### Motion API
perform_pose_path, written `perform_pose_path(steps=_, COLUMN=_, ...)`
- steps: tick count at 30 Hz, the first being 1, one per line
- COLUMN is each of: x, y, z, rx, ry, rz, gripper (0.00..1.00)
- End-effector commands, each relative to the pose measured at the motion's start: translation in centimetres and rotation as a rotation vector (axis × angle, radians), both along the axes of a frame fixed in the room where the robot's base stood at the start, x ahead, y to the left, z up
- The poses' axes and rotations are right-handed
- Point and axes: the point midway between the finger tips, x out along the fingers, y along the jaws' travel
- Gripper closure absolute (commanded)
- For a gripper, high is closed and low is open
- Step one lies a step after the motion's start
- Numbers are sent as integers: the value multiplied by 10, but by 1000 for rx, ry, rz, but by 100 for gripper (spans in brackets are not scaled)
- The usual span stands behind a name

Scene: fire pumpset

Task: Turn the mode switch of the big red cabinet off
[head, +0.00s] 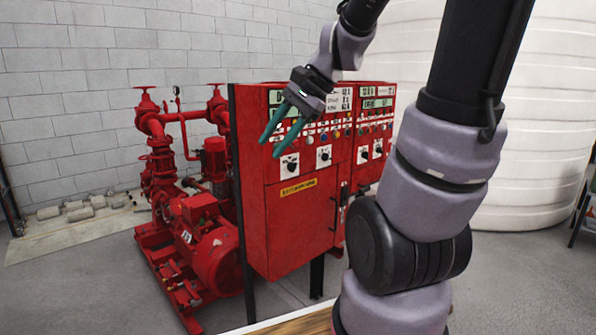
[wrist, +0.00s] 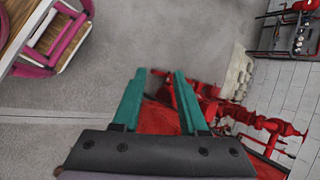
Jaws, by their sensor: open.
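The big red cabinet (head: 290,225) stands in the middle of the head view, with rows of small lights and buttons on its upper front. Below them are several black rotary switches on white plates, among them one at the left (head: 290,165), one beside it (head: 324,155), and others further right (head: 363,154). I cannot read which is the mode switch. My gripper (head: 272,138) has teal fingers, spread apart and empty, in front of the cabinet's upper left. In the wrist view the gripper (wrist: 160,85) is also open, with part of a red surface (wrist: 158,118) between the fingers.
Red pumps and pipes (head: 200,235) stand left of the cabinet. A large white tank (head: 535,140) is behind at the right. A wooden surface (head: 300,325) shows at the bottom edge. Grey floor is clear at the left front. The wrist view shows a pink-framed item (wrist: 60,40).

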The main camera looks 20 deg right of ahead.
Motion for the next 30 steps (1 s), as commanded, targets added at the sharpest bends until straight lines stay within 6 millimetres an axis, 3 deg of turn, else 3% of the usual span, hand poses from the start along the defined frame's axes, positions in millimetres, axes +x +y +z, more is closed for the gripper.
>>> perform_pose_path(steps=6, x=60, y=6, z=-23, rx=418, ry=320, rz=-298, gripper=57)
perform_pose_path(steps=11, x=115, y=-12, z=-39, rx=731, ry=505, rz=-535, gripper=57)
perform_pose_path(steps=17, x=185, y=-69, z=-77, rx=1132, ry=671, rz=-851, gripper=57)
perform_pose_path(steps=21, x=223, y=-128, z=-119, rx=1410, ry=732, rz=-1077, gripper=57)
perform_pose_path(steps=27, x=244, y=-203, z=-177, rx=1702, ry=740, rz=-1320, gripper=57)
perform_pose_path(steps=30, x=246, y=-224, z=-194, rx=1778, ry=727, rz=-1382, gripper=57)
